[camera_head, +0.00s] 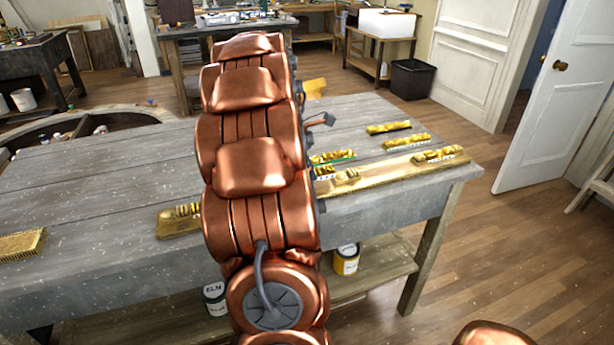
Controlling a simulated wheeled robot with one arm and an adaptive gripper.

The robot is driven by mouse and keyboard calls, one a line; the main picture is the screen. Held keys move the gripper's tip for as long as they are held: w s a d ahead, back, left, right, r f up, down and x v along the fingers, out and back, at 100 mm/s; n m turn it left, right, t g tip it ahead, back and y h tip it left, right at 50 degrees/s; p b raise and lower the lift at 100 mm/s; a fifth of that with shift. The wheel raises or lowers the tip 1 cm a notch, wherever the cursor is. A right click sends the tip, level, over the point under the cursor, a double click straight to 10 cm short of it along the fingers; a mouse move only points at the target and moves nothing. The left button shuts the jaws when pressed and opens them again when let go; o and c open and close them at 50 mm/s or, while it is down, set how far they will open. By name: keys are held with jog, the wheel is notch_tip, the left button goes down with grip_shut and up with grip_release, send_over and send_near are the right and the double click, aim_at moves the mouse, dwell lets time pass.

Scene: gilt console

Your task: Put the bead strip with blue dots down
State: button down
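Several gold bead strips lie on the grey wooden table, right of my copper arm. One strip (388,127) is farthest back, and another (407,141) lies just in front of it. A strip with a green edge (333,157) is partly behind my arm. A long gold board (392,174) runs along the table's front, with carved pieces on it; my arm hides its middle. A small part of what seems to be my gripper (321,119) shows beside the arm; the arm hides the rest, including anything held.
A gold-bristled brush-like block (22,244) lies at the table's left front. The table's left surface (110,185) is mostly clear. Paint cans (346,260) stand on the shelf below. A black bin (412,79) and a white door (555,95) are beyond, at right.

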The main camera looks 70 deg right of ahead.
jog(key=shift+f+p, duration=0.3)
jog(key=shift+f, duration=1.05)
jog(key=shift+f, duration=0.15)
jog(key=c, duration=0.8)
grip_release()
jog(key=shift+o, duration=0.2)
